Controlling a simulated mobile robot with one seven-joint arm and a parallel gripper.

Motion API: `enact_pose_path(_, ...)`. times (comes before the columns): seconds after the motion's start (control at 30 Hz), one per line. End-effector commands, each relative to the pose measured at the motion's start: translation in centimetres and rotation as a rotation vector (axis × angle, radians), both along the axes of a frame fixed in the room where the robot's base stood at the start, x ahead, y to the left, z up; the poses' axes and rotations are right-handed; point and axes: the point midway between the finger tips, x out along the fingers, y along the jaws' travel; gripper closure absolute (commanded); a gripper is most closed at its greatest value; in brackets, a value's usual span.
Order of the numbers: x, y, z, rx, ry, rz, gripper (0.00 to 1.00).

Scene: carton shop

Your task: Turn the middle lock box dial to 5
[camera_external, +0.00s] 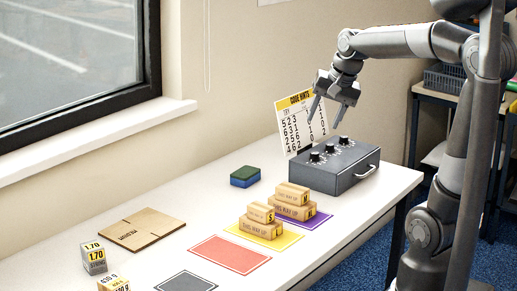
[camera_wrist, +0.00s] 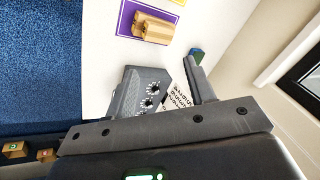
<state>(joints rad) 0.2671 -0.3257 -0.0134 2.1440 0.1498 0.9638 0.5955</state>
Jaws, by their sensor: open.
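The dark grey lock box (camera_external: 338,178) stands at the far right end of the white table, with a silver handle on its right side. Its top carries a row of three black dials; the middle dial (camera_external: 330,148) lies between the other two. My gripper (camera_external: 327,112) is open and empty in the air above the box, fingers pointing down. The dial settings are too small to read. A code hints card (camera_external: 296,118) stands upright behind the box.
Stacked cartons stand on a purple mat (camera_external: 318,221) and a yellow mat (camera_external: 287,241) in front of the box. A green-and-blue block (camera_external: 245,176) lies to the left. Red (camera_external: 230,254) and grey mats are bare. A wall rises behind the table.

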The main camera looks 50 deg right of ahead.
Motion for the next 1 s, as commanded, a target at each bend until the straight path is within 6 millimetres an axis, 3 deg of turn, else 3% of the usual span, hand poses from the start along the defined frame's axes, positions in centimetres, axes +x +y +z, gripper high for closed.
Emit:
enact_pose_path(0.2,5.6,-6.7,-0.6,0.181,0.049,-0.402,0.50)
enact_pose_path(0.5,11.2,-17.7,-3.5,0.427,0.104,-0.956,0.50)
enact_pose_path(0.8,13.4,-29.3,-8.6,0.655,0.152,-1.464,0.50)
enact_pose_path(1.0,13.5,-33.3,-10.7,0.736,0.168,-1.640,0.50)
